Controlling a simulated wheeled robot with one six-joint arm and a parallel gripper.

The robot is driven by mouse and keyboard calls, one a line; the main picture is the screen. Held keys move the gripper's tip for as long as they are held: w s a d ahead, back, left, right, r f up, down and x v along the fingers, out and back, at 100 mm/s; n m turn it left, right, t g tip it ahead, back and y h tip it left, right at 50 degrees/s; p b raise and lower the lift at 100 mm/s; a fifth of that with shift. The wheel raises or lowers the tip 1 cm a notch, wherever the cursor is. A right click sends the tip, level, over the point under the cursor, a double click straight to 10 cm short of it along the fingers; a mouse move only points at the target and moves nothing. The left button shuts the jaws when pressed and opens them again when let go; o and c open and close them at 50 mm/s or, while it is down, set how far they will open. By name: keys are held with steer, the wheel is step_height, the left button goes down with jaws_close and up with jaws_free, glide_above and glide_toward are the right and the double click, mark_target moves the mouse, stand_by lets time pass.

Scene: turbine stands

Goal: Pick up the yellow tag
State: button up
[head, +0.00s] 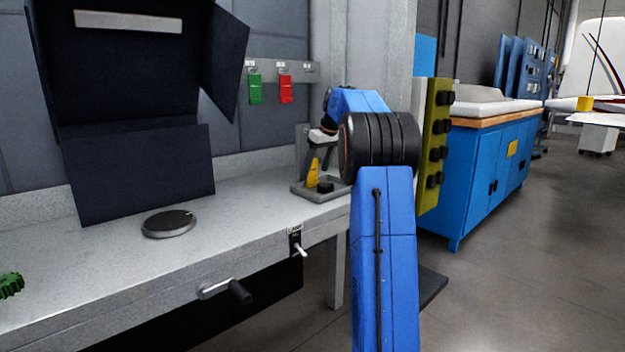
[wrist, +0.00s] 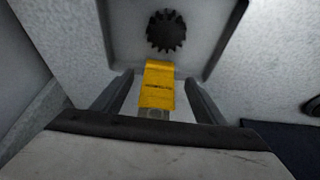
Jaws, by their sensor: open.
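The yellow tag (head: 313,171) is at the grey tray on the right end of the bench, partly hidden by my gripper in the head view. In the wrist view the yellow tag (wrist: 158,86) lies between the two dark fingers, with a small pale piece at its near end. My gripper (wrist: 160,92) is open, with a finger on each side of the tag. I cannot tell whether the fingers touch it. In the head view my gripper (head: 318,150) points down over the tray.
The grey tray (head: 336,195) also holds a dark gear (wrist: 166,31). A green tag (head: 255,89) and a red tag (head: 286,89) hang on the rail behind. A round dark disc (head: 169,223) and a green gear (head: 11,285) lie on the bench (head: 110,276). The bench between is clear.

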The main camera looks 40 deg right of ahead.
steer(key=shift+s+x, duration=0.15)
steer(key=shift+x, duration=1.2)
steer(key=shift+s+x, duration=0.15)
steer(key=shift+x, duration=1.2)
steer(key=shift+f, duration=0.1)
jaws_close()
step_height(320, 180, up, 10)
steer(key=shift+d, duration=0.1)
steer(key=c, duration=1)
jaws_free()
steer(key=c, duration=0.6)
steer(key=s, duration=0.2)
steer(key=s+f, duration=0.1)
steer(key=s, duration=0.2)
steer(key=shift+s+d+f, duration=0.15)
steer(key=shift+s+f, duration=0.1)
steer(key=shift+s, duration=0.1)
glide_toward(313, 181)
steer(key=shift+w+r, duration=0.2)
steer(key=shift+w, duration=0.3)
steer(key=shift+w+r, duration=0.15)
steer(key=shift+w, duration=0.3)
